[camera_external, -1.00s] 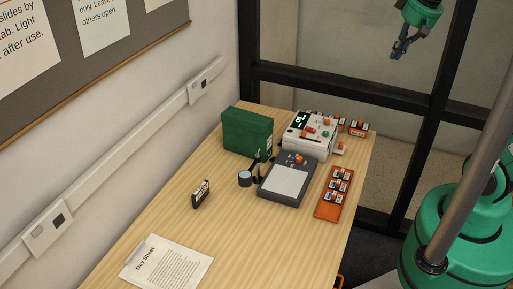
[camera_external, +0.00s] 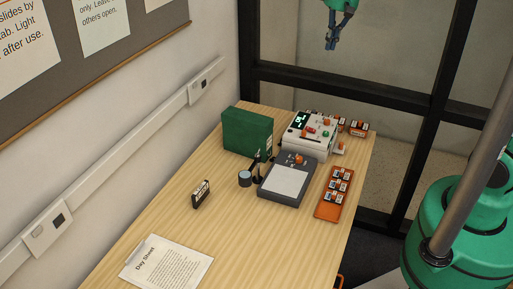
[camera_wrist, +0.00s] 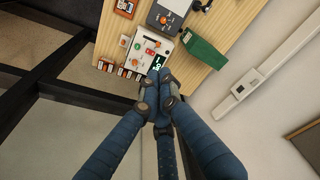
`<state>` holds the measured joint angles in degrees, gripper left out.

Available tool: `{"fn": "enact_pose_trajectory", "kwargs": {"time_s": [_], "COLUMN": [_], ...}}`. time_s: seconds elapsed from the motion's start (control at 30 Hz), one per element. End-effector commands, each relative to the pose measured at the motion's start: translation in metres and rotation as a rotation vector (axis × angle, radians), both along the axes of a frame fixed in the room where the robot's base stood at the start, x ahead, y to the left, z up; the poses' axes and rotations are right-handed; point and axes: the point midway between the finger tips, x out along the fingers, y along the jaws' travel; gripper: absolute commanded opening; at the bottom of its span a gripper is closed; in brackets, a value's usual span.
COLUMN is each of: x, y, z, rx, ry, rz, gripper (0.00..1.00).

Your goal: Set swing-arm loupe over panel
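The panel is a dark grey box with a white top (camera_external: 287,181) and an orange knob on the wooden table. The swing-arm loupe has a round lens head (camera_external: 245,178) and a dark post beside the panel's left edge. The lens sits to the left of the panel, not over it. In the wrist view the panel's knob end (camera_wrist: 155,19) shows at the top edge, with dark loupe parts (camera_wrist: 202,5) near it. My gripper (camera_external: 331,46) hangs high beyond the table's back end, away from both. Its blue fingers converge at their tips (camera_wrist: 159,76), with nothing visible between them.
A green box (camera_external: 246,132) and a white device (camera_external: 308,137) with a lit display stand behind the panel. An orange tray (camera_external: 328,207) of slides lies right of it. A small black item (camera_external: 201,194) and a paper sheet (camera_external: 167,262) lie nearer. Dark frame bars (camera_external: 345,85) stand behind the table.

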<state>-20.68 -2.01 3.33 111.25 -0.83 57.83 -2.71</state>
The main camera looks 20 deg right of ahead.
Motion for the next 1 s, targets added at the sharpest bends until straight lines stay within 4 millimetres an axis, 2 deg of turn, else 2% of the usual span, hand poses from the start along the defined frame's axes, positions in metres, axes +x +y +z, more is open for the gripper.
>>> {"fn": "enact_pose_trajectory", "kwargs": {"time_s": [0.2, 0.5, 1.0], "x": [0.025, 0.052, 0.076], "y": [0.041, 0.1, 0.201], "z": [-0.015, -0.044, -0.109], "rx": [-0.019, -0.049, -0.103], "ry": [0.041, 0.093, 0.176], "rz": [0.056, 0.13, 0.256], "gripper": [0.0, 0.0, 0.0]}}
